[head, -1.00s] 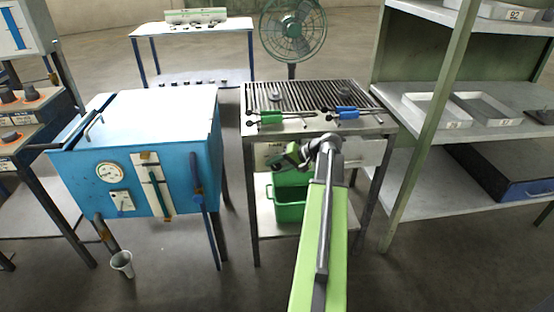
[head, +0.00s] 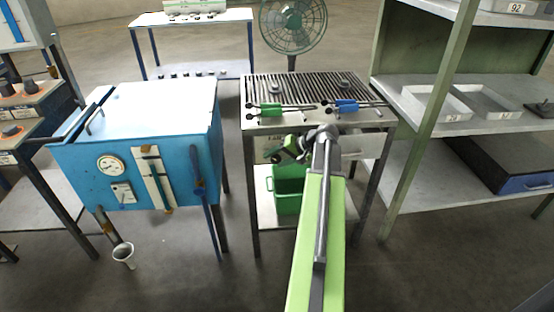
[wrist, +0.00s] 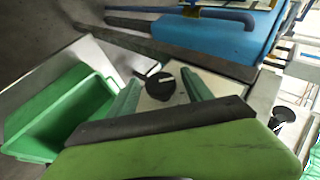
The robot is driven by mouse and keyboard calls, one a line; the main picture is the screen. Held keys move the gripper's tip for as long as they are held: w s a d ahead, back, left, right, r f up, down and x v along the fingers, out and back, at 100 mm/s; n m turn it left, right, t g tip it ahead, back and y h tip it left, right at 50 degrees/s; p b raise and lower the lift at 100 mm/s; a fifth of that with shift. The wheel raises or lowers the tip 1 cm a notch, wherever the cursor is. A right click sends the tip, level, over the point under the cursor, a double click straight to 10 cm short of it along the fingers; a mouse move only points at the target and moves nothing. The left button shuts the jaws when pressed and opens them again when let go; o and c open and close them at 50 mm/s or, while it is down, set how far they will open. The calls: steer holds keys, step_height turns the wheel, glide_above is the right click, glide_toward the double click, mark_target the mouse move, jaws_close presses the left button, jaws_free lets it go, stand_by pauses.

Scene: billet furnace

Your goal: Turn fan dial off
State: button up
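The fan dial (wrist: 157,84) is a round black knob with a white mark, set on a pale panel below the front of the grated table. In the wrist view it shows between the two green fingers of my gripper (wrist: 161,92). The fingers stand apart, one on each side of it, and I cannot tell whether they touch it. In the head view my gripper (head: 288,151) is in front of the panel (head: 262,143), and the dial is hard to make out there. The green caged fan (head: 293,24) stands behind the table.
The grated table (head: 312,121) carries green-handled and blue-handled tongs. A green bin (head: 290,193) sits on its lower shelf, below my gripper. A blue furnace (head: 140,150) stands to the left, a shelf rack (head: 415,130) to the right. A white cup (head: 123,256) is on the floor.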

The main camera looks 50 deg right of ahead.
steer(key=p+v, duration=1.1)
steer(key=v, duration=0.6)
steer(key=shift+s+p, duration=0.2)
steer(key=shift+p, duration=0.1)
